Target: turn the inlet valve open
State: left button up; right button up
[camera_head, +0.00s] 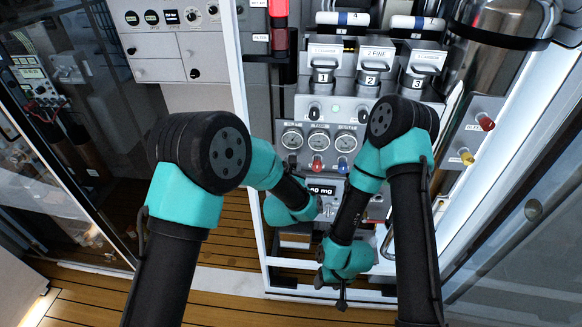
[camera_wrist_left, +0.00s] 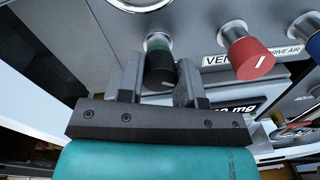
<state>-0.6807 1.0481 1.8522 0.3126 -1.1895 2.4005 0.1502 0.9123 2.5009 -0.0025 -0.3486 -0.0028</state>
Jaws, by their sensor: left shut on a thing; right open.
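A black knob with a green collar (camera_wrist_left: 160,67) sits on the panel in the left wrist view. Its label is hidden, so I cannot read whether it is the inlet valve. My left gripper (camera_wrist_left: 157,78) is shut on this knob, one finger on each side. No clear pointer mark shows on it, so its turn angle is unclear. In the head view the left gripper is mostly hidden by its own wrist. My right gripper (camera_head: 341,297) is open and empty, low in front of the panel's bottom part.
Beside the held knob are a red knob (camera_wrist_left: 247,56) and a blue knob (camera_wrist_left: 308,27), labelled DRIVE AIR. A mg display (camera_head: 321,190) is below. Gauges (camera_head: 318,141) and numbered fillers (camera_head: 372,72) are above. A steel cylinder (camera_head: 492,60) stands at the right.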

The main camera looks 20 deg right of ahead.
pick_arm(q)
jog(key=shift+n, duration=0.6)
jog(key=o, duration=0.9)
jog(key=shift+o, duration=0.2)
jog(key=v, duration=1.7)
jog(key=shift+s+f, duration=0.15)
jog(key=shift+s, duration=0.05)
jog(key=shift+a, duration=0.1)
